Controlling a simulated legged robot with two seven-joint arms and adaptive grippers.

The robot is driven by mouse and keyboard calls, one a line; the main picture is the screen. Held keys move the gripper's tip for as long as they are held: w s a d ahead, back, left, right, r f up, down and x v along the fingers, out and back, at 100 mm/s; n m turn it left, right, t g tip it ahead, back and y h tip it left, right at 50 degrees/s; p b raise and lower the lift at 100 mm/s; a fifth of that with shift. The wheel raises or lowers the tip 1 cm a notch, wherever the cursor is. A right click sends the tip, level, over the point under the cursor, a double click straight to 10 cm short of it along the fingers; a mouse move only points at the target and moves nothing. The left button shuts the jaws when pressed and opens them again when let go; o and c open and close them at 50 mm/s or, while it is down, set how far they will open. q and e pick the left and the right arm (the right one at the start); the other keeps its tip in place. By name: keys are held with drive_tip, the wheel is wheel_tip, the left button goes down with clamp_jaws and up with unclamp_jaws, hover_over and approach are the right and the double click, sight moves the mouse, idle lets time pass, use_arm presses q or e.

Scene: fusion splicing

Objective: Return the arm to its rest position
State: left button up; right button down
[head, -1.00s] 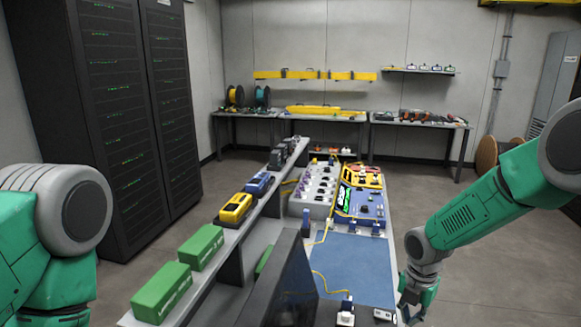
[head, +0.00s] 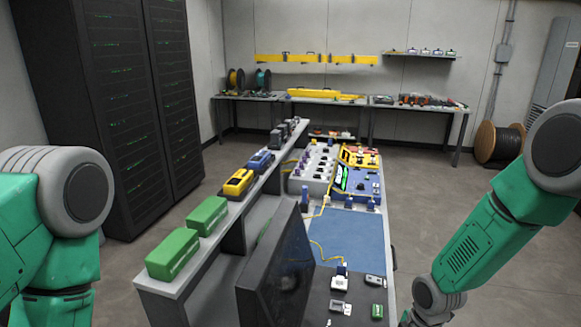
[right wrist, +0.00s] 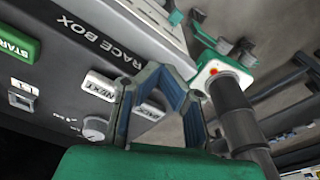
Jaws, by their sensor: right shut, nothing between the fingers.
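My right arm (head: 475,240) comes in from the right in the head view, bent down beside the workbench's right edge. Its wrist is at the bottom edge and the fingers are mostly cut off there.
The workbench holds a blue mat (head: 345,235), a splicer console (head: 362,180) and a dark monitor (head: 275,270). Green boxes (head: 172,254) stand on the raised shelf at left. In the right wrist view, a white block with a red button (right wrist: 212,72) is close right of the fingers.

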drive_tip(key=s+d+f+m, duration=0.2)
drive_tip(key=s+m, duration=0.8)
drive_tip(key=s, duration=0.4)
drive_tip(key=s+d+f+m, duration=0.1)
drive_tip(key=s+d+m, duration=0.1)
drive_tip(key=s+m, duration=1)
wheel_tip(320, 180, down, 13)
drive_tip(key=a+n+h+b, duration=0.1)
drive_tip(key=n+b, duration=0.1)
drive_tip(key=b, duration=1.2)
drive_tip(key=shift+s+t, duration=0.25)
drive_tip(key=shift+t, duration=0.15)
